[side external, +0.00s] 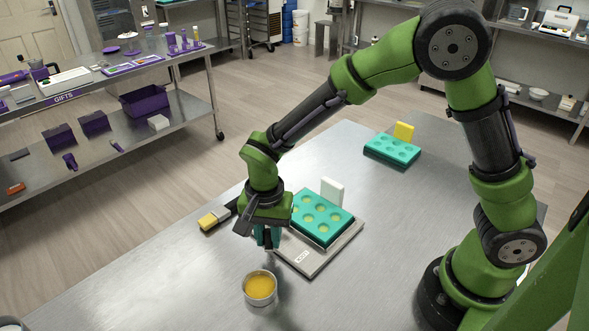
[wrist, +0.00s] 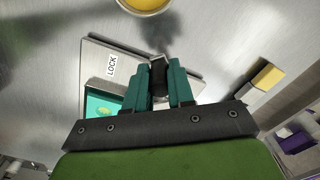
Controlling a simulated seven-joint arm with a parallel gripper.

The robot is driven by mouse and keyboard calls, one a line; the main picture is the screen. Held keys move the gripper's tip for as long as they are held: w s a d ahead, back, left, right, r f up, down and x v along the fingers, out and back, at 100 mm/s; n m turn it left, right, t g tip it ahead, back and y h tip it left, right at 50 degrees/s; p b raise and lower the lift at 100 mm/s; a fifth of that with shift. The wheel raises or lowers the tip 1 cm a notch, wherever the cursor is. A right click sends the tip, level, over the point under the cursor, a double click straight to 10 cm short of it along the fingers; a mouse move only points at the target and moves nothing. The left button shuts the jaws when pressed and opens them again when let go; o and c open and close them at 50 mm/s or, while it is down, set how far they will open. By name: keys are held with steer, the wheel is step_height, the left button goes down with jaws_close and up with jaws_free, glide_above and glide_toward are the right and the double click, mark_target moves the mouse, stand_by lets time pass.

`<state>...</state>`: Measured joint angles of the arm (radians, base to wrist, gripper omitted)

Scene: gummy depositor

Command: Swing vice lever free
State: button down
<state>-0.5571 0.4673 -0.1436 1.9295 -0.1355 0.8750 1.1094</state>
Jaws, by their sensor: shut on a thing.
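The vice is a flat grey metal plate (side external: 341,246) on the steel table, with a LOCK label (side external: 302,257). A teal mould (side external: 322,218) with several round cavities sits on it. The plate (wrist: 108,48) and a corner of the mould (wrist: 96,105) also show in the wrist view. My gripper (side external: 268,237) points down at the plate's left front edge. In the wrist view, its teal fingers (wrist: 168,72) are closed around a small dark piece, the vice lever (wrist: 160,66). The side view hides most of the lever behind the fingers.
A cup of yellow liquid (side external: 260,287) stands just in front of my gripper. A yellow-ended tool (side external: 213,218) lies to its left. A white block (side external: 332,190) stands behind the mould. Another teal mould (side external: 392,150) sits farther back. The table's front left is clear.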

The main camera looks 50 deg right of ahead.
steer(key=shift+w+a+m, duration=0.25)
steer(key=shift+w+m, duration=0.05)
steer(key=shift+m, duration=0.35)
steer(key=shift+w+a+m, duration=0.2)
steer(key=shift+w+m, duration=0.05)
steer(key=shift+m, duration=0.4)
steer(key=c, duration=1)
jaws_free()
steer(key=shift+o, duration=0.2)
step_height(320, 180, up, 17)
